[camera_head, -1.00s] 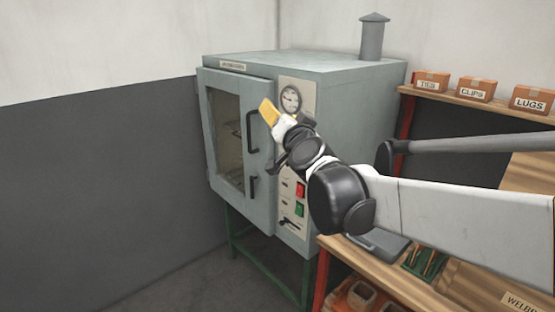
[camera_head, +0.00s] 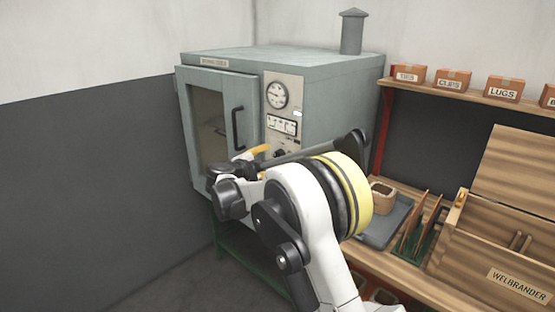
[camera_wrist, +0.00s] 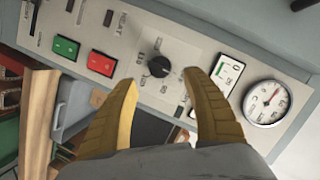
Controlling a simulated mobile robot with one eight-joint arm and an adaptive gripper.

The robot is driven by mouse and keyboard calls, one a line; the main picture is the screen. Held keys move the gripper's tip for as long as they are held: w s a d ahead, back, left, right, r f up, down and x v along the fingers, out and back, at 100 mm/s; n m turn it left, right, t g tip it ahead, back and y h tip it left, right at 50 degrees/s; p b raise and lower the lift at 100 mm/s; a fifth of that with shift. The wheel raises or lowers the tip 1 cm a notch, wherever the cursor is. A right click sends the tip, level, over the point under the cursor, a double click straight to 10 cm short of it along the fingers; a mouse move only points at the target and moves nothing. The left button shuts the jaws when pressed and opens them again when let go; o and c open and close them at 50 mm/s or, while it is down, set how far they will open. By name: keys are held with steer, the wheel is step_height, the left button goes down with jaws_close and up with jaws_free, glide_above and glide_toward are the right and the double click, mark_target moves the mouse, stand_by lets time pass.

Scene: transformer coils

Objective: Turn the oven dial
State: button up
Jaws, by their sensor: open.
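The grey oven (camera_head: 330,85) stands against the back wall with its control panel on the right of its front. The oven dial is a black round knob (camera_wrist: 159,67) with printed marks around it in the wrist view. In the head view the knob (camera_head: 281,153) shows only partly above my arm. My gripper (camera_wrist: 160,88) has two yellow fingers, spread apart and empty. In the wrist view the knob appears between and just beyond the fingertips, with no contact visible. In the head view the yellow fingers (camera_head: 252,152) are in front of the panel, partly hidden by my arm.
A round gauge (camera_wrist: 267,103) and a small display (camera_wrist: 226,73) are to one side of the knob. Green (camera_wrist: 65,47) and red (camera_wrist: 102,63) buttons are to the other. The oven door handle (camera_head: 237,128) is left of the panel. A workbench with boxes stands at right.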

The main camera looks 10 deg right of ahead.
steer(key=b+x, duration=0.1)
steer(key=x, duration=0.5)
steer(key=shift+w+b, duration=0.15)
steer(key=shift+b, duration=0.15)
steer(key=c, duration=1.2)
